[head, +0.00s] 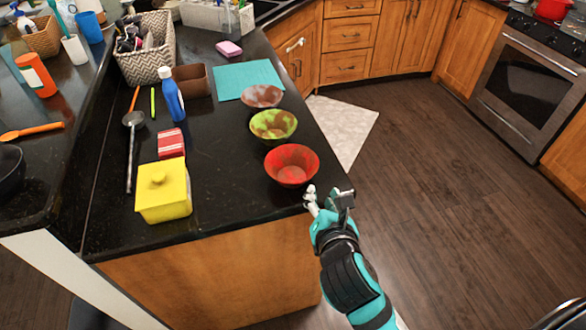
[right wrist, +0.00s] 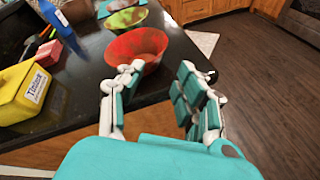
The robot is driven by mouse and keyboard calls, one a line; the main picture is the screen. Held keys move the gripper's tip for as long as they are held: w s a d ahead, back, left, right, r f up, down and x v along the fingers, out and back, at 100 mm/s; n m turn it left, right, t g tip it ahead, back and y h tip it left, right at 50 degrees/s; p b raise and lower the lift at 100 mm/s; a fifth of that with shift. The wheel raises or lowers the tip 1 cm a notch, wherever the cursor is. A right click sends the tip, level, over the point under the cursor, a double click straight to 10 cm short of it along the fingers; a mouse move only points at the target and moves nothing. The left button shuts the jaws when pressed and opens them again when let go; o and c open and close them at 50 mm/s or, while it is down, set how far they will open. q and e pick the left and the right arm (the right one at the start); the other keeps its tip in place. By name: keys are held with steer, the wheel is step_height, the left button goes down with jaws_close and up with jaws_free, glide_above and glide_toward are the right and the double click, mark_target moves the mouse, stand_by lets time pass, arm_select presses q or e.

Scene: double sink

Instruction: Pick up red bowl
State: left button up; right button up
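The red bowl (head: 291,166) stands upright near the right edge of the black counter in the head view, the nearest of three bowls. It also shows in the right wrist view (right wrist: 138,48), ahead of my right gripper and a little left. My right gripper (head: 328,196) is at the counter's front right corner, just in front of the bowl. In the right wrist view its fingers (right wrist: 158,85) are spread apart with nothing between them. The left finger overlaps the bowl's near side in that view; I cannot tell whether it touches. My left gripper is not in view.
A green bowl (head: 273,126) and a brownish-red bowl (head: 262,96) stand behind the red one. A yellow box (head: 163,190), a red box (head: 171,144), a blue bottle (head: 171,95) and a ladle (head: 131,150) are on the left. Open wooden floor (head: 430,180) lies right of the counter.

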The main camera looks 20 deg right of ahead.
mark_target(314, 172)
steer(key=x, duration=1)
steer(key=shift+w+a+f+p, duration=0.1)
steer(key=shift+a+p, duration=0.05)
steer(key=shift+p, duration=0.25)
steer(key=shift+f+p+x, duration=0.1)
steer(key=shift+p+x, duration=0.1)
steer(key=shift+x, duration=1.1)
steer(key=shift+f+p+x, duration=0.15)
steer(key=shift+x, duration=1.2)
jaws_close()
